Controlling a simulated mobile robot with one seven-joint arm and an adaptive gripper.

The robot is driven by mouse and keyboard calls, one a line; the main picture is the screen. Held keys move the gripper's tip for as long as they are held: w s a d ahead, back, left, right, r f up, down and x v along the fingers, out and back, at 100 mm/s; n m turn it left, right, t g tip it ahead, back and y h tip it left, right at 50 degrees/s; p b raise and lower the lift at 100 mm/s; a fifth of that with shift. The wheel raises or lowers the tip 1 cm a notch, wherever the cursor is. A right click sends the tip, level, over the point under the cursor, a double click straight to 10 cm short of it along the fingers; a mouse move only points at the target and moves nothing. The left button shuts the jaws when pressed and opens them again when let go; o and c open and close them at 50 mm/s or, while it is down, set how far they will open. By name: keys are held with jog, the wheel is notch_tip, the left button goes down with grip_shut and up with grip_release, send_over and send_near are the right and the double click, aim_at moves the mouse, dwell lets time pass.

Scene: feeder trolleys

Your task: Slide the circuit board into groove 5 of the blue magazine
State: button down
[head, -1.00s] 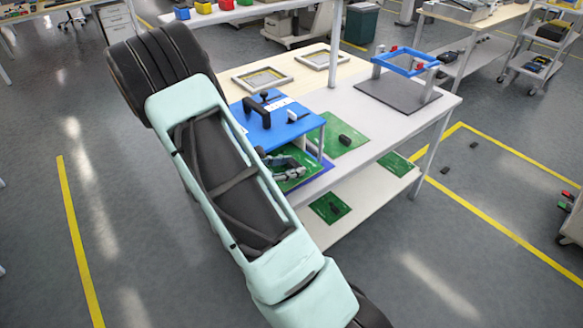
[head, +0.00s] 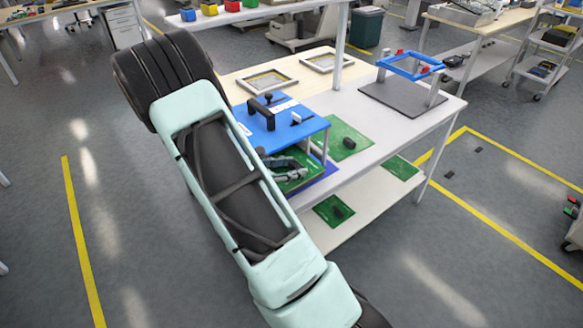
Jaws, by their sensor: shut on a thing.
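The blue magazine (head: 309,127) stands on the near left part of the white table, with a dark handle on its blue top and posts at its corners. My gripper (head: 296,175) is low at the magazine's open near side, partly under the top. It is shut on a green circuit board (head: 289,186), of which only part shows. My arm hides the magazine's left side and much of the board. The grooves cannot be made out, so I cannot tell which groove the board is level with or whether its edge is in one.
A green board (head: 362,138) with a dark part lies right of the magazine. More green boards (head: 400,168) lie on the lower shelf. A blue frame on posts (head: 414,66) stands on a dark plate at the table's far right. Pale frames (head: 266,80) lie behind.

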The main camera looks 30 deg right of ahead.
jog(key=c, duration=1.2)
grip_release()
